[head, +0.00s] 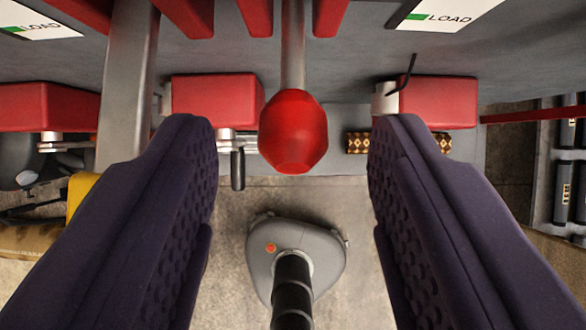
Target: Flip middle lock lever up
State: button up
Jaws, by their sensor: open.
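A lever with a faceted red knob (293,132) on a grey metal shaft (293,45) is at the centre of the head view. The shaft runs from the top of the picture down to the knob. My gripper (293,135) is open, with one dark purple finger on each side of the knob. A gap shows between the knob and each finger, so neither finger appears to touch it. Whether this is the middle lever cannot be told from this view alone.
Red blocks (217,100) (437,101) sit along the grey machine edge, left and right. A flat grey metal bar (128,85) stands close to the left finger. A short black handle (238,168) hangs beside that finger. White LOAD labels (450,14) are at the top corners.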

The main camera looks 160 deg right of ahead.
jog(key=shift+v, duration=1.95)
jog(key=shift+d+f+b, duration=0.1)
jog(key=shift+b, duration=0.25)
